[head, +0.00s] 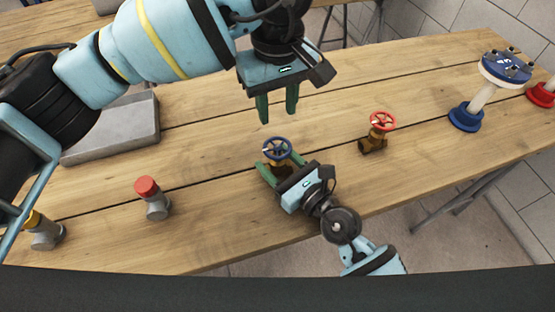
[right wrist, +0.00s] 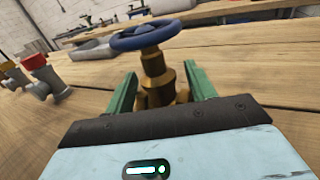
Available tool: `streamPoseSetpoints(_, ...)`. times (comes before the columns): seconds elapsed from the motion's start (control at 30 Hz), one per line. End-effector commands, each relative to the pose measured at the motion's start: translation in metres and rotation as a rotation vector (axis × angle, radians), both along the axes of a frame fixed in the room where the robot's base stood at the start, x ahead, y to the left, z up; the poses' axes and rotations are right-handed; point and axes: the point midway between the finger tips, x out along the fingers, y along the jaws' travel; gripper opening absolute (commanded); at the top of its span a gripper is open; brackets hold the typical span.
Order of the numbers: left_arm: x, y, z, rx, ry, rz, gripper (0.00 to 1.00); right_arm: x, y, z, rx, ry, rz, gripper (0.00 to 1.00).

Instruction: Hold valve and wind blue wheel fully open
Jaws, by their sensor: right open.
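A brass valve with a blue wheel (head: 277,149) stands upright on the wooden table; the wheel also shows in the right wrist view (right wrist: 146,35). My right gripper (head: 268,174) is low at the table, open, with its green fingers on either side of the brass valve body (right wrist: 157,80). In the right wrist view a gap shows on the right between body and finger; contact on the left is unclear. The lower body is hidden behind the gripper. My left gripper (head: 277,108) hangs above the blue wheel, fingers pointing down, open and empty, apart from the wheel.
A brass valve with a red wheel (head: 377,132) stands to the right. A red-capped grey fitting (head: 153,198) and a yellow-capped one (head: 44,232) stand left. A blue-flanged stand (head: 480,97) is at far right.

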Motion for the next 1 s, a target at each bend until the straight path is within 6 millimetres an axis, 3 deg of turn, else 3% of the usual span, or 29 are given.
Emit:
streamPoseSetpoints(0.13, 0.0, 0.0, 0.0, 0.0, 0.0, 0.0, 0.36, -0.0001, -0.0001, 0.0001, 0.0, 0.0, 0.0, 0.54)
streamPoseSetpoints(0.53, 0.0, 0.0, 0.0, 0.0, 0.0, 0.0, 0.36, -0.0002, -0.0003, 0.0, 0.001, 0.001, 0.0, 0.01)
streamPoseSetpoints(1.0, 0.0, 0.0, 0.0, 0.0, 0.0, 0.0, 0.36, -0.0001, -0.0005, -0.0001, 0.001, 0.001, -0.001, 0.0)
